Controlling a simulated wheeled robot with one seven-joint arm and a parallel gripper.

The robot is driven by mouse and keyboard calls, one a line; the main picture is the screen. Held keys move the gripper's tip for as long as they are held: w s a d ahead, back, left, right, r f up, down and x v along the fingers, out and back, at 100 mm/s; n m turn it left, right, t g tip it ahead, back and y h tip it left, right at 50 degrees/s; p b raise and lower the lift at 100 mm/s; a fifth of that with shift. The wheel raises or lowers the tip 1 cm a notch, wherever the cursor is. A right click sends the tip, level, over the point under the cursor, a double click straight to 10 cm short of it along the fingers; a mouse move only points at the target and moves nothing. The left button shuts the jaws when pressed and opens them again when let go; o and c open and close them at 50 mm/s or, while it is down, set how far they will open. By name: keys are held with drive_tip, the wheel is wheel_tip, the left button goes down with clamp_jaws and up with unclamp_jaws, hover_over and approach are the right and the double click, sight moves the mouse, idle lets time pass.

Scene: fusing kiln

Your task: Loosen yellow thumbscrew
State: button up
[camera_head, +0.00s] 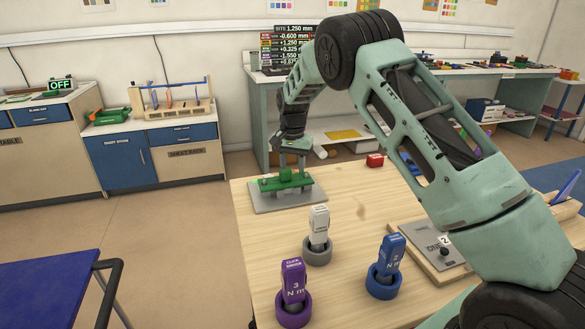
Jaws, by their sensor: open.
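I cannot make out a yellow thumbscrew in the head view. My gripper (293,165) points down over a green fixture (284,182) on a grey plate (262,200) at the table's far left. The gripper is open. Its fingertips are small here and close to the fixture, and I cannot tell whether they touch it. The fingers and wrist hide part of the fixture.
On the wooden table (350,215) stand a white tool (319,228), a purple tool (293,285) and a blue tool (388,262) in ring holders. A board with a black knob (444,251) lies right.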

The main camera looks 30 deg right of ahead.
drive_tip(key=c, duration=0.7)
drive_tip(key=n+p, duration=0.1)
drive_tip(key=n, duration=0.1)
drive_tip(key=shift+n+p, duration=0.35)
drive_tip(key=shift+n, duration=0.05)
drive_tip(key=n+p, duration=0.1)
drive_tip(key=n, duration=0.2)
drive_tip(key=shift+w+n, duration=0.1)
drive_tip(key=shift+n, duration=0.2)
drive_tip(key=n+p, duration=0.1)
drive_tip(key=n, duration=0.3)
drive_tip(key=shift+a+p, duration=0.15)
drive_tip(key=shift+p, duration=0.15)
drive_tip(key=shift+n+p, duration=0.35)
drive_tip(key=shift+n, duration=1.35)
